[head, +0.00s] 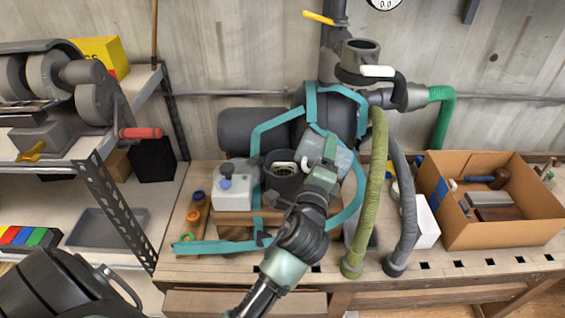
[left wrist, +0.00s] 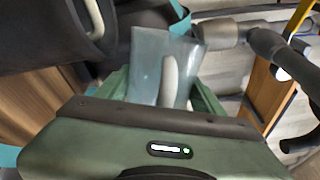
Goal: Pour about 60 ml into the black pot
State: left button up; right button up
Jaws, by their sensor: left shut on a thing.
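The black pot (head: 270,184) stands on a wooden stand on the bench, inside a teal frame. A pale ring shows at its mouth. My left gripper (head: 322,174) is shut on a translucent blue-grey jug (head: 338,160) just right of the pot, close to its rim. The jug looks tilted; I cannot tell its liquid level or whether anything flows. In the left wrist view the jug (left wrist: 145,72) sits between the green fingers, its whitish handle towards the camera. My right gripper is not in view.
Teal bars (head: 350,210) surround the pot. A white box with blue knobs (head: 232,195) stands left of it. Green hose (head: 375,190) and grey hose (head: 408,205) hang at the right. A cardboard box (head: 490,234) stands further right. A shelf (head: 135,215) is at the left.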

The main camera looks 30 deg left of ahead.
aim_at(315, 153)
pick_arm(q)
jog(key=shift+s+b, duration=0.1)
jog(key=shift+b, duration=0.25)
jog(key=shift+w+a+r+n+p, duration=0.2)
jog(key=shift+r+n+p, duration=0.1)
jog(key=shift+p, duration=0.1)
jog(key=shift+r, duration=0.1)
jog(key=shift+s+a+r+n+p, duration=0.3)
jog(key=shift+r+n+p, duration=0.1)
jog(key=shift+r+p, duration=0.15)
jog(key=shift+f, duration=0.1)
jog(key=shift+w, duration=0.15)
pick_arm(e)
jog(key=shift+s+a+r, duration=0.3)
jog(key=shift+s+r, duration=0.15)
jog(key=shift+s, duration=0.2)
pick_arm(q)
jog(key=shift+w, duration=0.1)
jog(key=shift+a, duration=0.1)
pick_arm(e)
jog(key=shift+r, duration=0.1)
pick_arm(q)
jog(key=shift+a+r+n+p, duration=0.2)
jog(key=shift+r+n+p, duration=0.2)
jog(key=shift+r, duration=0.05)
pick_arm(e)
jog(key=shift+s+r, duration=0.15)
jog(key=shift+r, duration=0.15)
